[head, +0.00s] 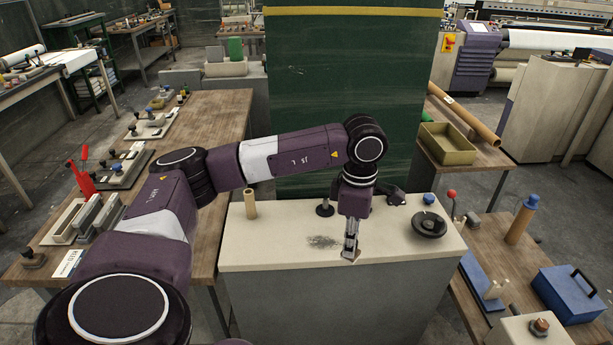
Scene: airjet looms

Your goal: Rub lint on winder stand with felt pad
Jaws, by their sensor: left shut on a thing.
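The winder stand (270,255) is a cream-topped grey cabinet in front of me. My left gripper (350,248) points down over the top, just right of the lint. It is shut on a small pale piece, seemingly the felt pad (348,257), mostly hidden by the fingers. The pad is close to the top near the front edge; I cannot tell whether it touches. My right gripper is not in view.
On the stand are a tan tube (250,204), a dark spool-like post (325,207) and a black round disc (429,224). A dark green panel (330,90) rises behind. Wooden benches (205,150) with tools flank it; a blue box (570,293) sits at right.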

